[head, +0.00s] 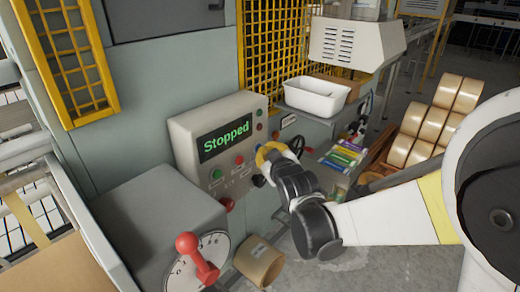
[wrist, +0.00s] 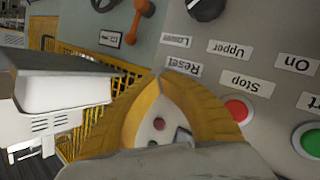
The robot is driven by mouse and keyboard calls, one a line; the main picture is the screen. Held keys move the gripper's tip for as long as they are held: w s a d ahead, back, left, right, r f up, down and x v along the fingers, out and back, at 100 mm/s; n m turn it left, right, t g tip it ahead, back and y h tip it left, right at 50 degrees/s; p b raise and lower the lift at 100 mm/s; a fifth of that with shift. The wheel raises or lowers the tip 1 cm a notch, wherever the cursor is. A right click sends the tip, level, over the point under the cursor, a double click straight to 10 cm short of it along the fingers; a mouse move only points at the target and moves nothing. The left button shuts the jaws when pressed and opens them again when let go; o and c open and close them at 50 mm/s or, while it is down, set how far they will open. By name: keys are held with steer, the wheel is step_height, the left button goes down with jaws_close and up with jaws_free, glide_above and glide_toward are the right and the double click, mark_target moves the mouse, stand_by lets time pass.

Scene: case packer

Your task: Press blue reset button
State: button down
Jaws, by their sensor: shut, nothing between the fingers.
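The control panel (head: 188,143) has a green "Stopped" display (head: 225,138). In the wrist view its labels appear upside down, including the Reset label (wrist: 183,67). My gripper (head: 264,152) is at the panel's right side, its yellow fingers shut and empty. In the wrist view the closed fingertips (wrist: 162,80) are right beside the Reset label. I cannot make out the blue reset button; the fingers cover the area by its label. Whether the fingertips touch the panel is unclear.
The red stop button (wrist: 240,108) and green button (wrist: 307,138) are close to the fingers. A black knob (wrist: 207,5) is also on the panel. A red-handled lever (head: 190,247) stands at front left. A white bin (head: 317,96) and handwheel (head: 297,146) are behind my gripper.

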steer(key=shift+s+d, duration=0.5)
steer(key=shift+d, duration=0.15)
steer(key=s+d, duration=0.1)
steer(key=d, duration=0.1)
steer(key=s+d, duration=0.2)
steer(key=shift+s, duration=0.1)
steer(key=shift+f, duration=0.1)
stand_by(0.7)
steer(key=s+d+f+m+g+h+b, duration=0.2)
steer(key=s+d+f+b, duration=0.4)
steer(key=s, duration=0.7)
steer(key=s+d+f+m+g+h+b, duration=0.2)
steer(key=s+d+f+m+g+b, duration=0.3)
steer(key=s+d+f, duration=0.4)
steer(key=s+m+b, duration=0.1)
steer(key=s, duration=0.3)
steer(key=shift+s+d+m+g, duration=0.3)
steer(key=shift+s+d, duration=0.1)
